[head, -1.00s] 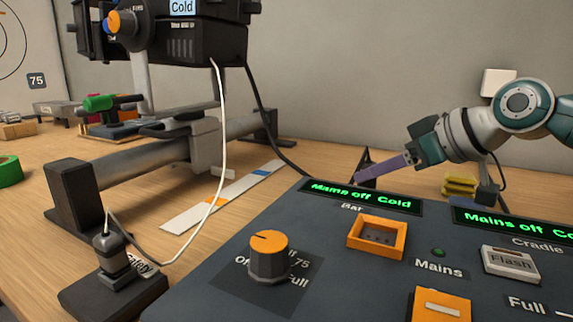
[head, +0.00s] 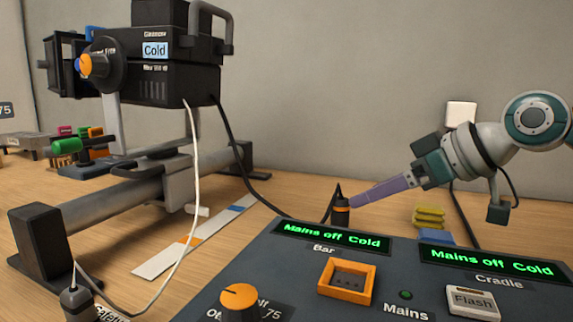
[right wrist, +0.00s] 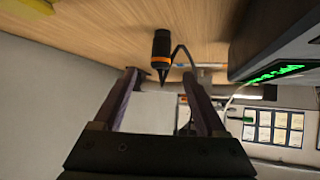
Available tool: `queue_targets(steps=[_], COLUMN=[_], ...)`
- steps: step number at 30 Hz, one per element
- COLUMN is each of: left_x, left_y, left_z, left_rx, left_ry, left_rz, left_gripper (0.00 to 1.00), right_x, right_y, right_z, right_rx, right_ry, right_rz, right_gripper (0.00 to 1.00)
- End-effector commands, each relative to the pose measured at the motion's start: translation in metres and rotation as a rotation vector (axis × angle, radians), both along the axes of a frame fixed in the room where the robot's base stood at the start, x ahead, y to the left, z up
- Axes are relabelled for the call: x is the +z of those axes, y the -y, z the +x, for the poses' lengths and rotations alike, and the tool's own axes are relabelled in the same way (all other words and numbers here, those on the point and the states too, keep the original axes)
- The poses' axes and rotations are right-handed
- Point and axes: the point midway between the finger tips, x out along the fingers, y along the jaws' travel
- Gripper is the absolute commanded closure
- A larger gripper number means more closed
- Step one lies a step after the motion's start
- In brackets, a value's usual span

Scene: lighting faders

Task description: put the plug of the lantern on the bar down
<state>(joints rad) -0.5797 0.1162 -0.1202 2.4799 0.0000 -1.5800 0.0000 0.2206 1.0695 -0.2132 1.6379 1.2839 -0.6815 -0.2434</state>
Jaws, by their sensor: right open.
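The lantern (head: 170,72) on the bar is black, with an orange knob and a "Cold" label. Its black cable (head: 232,150) runs down to a dark plug with an orange band (head: 342,209) behind the control panel. The plug looks upright; the panel hides its foot in the head view. My right gripper (head: 354,200) reaches in from the right, its purple fingers at the plug. In the right wrist view the fingers are spread, and the plug (right wrist: 161,48) is just beyond their tips, apparently not gripped. My left gripper is not in view.
The control panel (head: 300,262) fills the front, with an orange-framed Bar socket (head: 347,281), knob and Flash button; both displays read "Mains off Cold". The grey bar (head: 90,215) stands at left. Yellow pieces (head: 429,216) lie behind the panel. A white cable (head: 196,170) hangs from the lantern.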

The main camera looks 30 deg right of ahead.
Motion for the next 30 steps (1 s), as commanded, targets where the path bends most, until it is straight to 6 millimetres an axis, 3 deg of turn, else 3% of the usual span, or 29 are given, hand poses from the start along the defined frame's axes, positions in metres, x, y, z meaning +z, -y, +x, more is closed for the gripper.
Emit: queue_targets(steps=[6,12,30], left_x=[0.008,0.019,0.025], left_y=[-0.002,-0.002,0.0], left_z=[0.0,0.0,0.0], left_rx=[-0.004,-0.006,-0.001], left_ry=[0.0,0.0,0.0], left_rz=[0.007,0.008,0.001], left_gripper=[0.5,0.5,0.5], right_x=[0.019,0.029,0.037], right_y=[0.008,0.013,0.016], right_z=[-0.027,-0.041,-0.05], right_rx=[0.004,-0.001,0.003], right_ry=[-0.005,-0.006,0.001], right_rz=[-0.006,0.001,0.0], right_gripper=[0.26,0.26,0.26])
